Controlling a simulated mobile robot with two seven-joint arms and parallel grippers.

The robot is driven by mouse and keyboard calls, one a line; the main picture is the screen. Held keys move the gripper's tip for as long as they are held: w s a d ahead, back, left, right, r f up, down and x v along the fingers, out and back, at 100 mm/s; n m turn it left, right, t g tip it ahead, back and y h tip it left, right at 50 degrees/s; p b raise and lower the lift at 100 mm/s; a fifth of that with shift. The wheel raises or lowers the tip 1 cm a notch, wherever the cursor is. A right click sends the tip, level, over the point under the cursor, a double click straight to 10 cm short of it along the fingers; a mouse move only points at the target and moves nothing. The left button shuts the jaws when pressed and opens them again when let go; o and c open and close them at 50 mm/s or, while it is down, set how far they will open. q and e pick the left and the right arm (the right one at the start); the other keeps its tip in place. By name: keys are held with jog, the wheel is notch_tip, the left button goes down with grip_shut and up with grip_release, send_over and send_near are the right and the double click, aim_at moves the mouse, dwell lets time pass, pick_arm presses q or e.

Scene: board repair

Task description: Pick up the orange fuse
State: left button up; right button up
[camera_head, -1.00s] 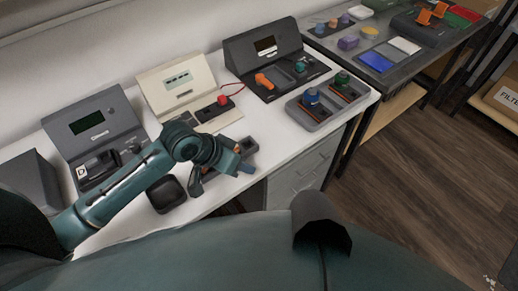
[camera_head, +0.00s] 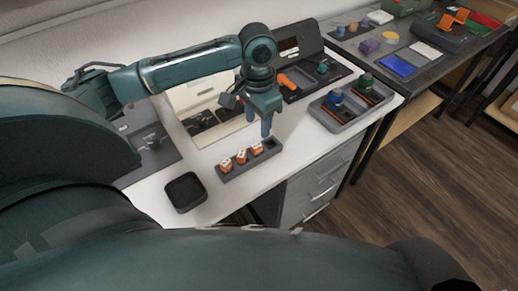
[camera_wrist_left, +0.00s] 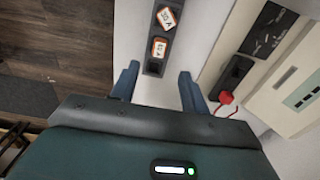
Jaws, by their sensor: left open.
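Three orange fuses with white labels stand in a row in a dark grey tray (camera_head: 232,174): a left one (camera_head: 226,165), a middle one (camera_head: 241,157) and a right one (camera_head: 257,149). The tray's right-end slot looks empty. My left gripper (camera_head: 267,130) is open and points down above the tray's right end, with nothing between its fingers. In the left wrist view, two fuses show, a nearer one (camera_wrist_left: 158,48) and a farther one (camera_wrist_left: 166,18). The nearer fuse lies just beyond the open fingers (camera_wrist_left: 158,80). The right gripper is not in view.
A black square dish (camera_head: 186,192) sits left of the tray. A cream panel device (camera_head: 207,92) stands behind, partly hidden by my arm. A grey tray (camera_head: 345,120) with blue and green knobs is at right. A red knob (camera_wrist_left: 226,98) lies right of the fingers.

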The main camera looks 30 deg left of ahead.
aim_at(256, 145)
pick_arm(q)
notch_tip(256, 145, down, 3)
jog(key=shift+f, duration=0.1)
jog(key=f, duration=0.5)
jog(key=shift+s+b, duration=0.3)
jog(key=shift+b, duration=0.1)
jog(key=shift+c, duration=0.5)
grip_shut()
